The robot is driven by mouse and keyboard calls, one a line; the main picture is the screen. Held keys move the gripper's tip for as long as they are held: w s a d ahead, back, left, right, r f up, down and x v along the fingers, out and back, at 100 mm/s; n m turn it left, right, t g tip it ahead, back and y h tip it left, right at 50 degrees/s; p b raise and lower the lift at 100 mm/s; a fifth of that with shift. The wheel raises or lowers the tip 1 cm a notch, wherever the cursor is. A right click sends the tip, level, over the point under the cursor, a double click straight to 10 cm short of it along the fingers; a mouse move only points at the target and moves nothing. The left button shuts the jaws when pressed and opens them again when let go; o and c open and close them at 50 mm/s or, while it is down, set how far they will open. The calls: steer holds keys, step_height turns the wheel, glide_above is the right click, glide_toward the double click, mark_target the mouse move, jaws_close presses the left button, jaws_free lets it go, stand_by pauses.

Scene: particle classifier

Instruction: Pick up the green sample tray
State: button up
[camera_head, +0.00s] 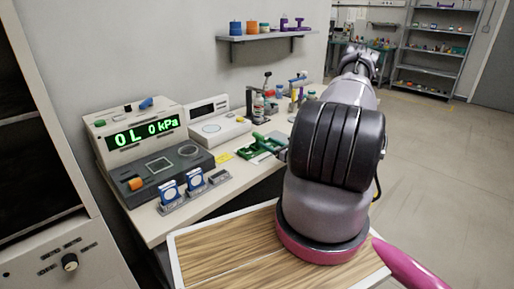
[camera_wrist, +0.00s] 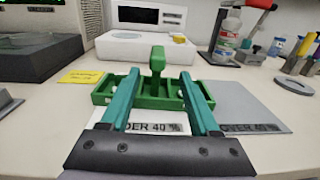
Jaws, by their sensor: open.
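The green sample tray (camera_head: 262,147) sits on the white bench, right of the grey-topped instrument. In the wrist view the tray (camera_wrist: 157,88) is straight ahead, with an upright green handle in its middle and open compartments on both sides. It stands at the far edge of a white label strip with partly hidden text. My gripper (camera_wrist: 160,100) is open, its two teal fingers pointing at the tray, one on each side of the handle. No contact with the handle is visible. In the head view my arm hides most of the gripper.
A particle classifier (camera_head: 145,135) with a green display stands left of the tray. A white scale (camera_head: 208,128) is behind it. A yellow note (camera_wrist: 81,77) lies left of the tray, a grey mat (camera_wrist: 243,105) right. A bottle (camera_wrist: 228,33) and tools stand behind right.

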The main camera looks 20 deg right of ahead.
mark_target(258, 134)
steer(key=x, duration=0.4)
steer(key=r+x, duration=0.1)
steer(key=x, duration=0.1)
steer(key=shift+w+a+r, duration=0.1)
steer(key=shift+w+a, duration=0.15)
steer(key=shift+a, duration=0.05)
jaws_close()
stand_by(1.2)
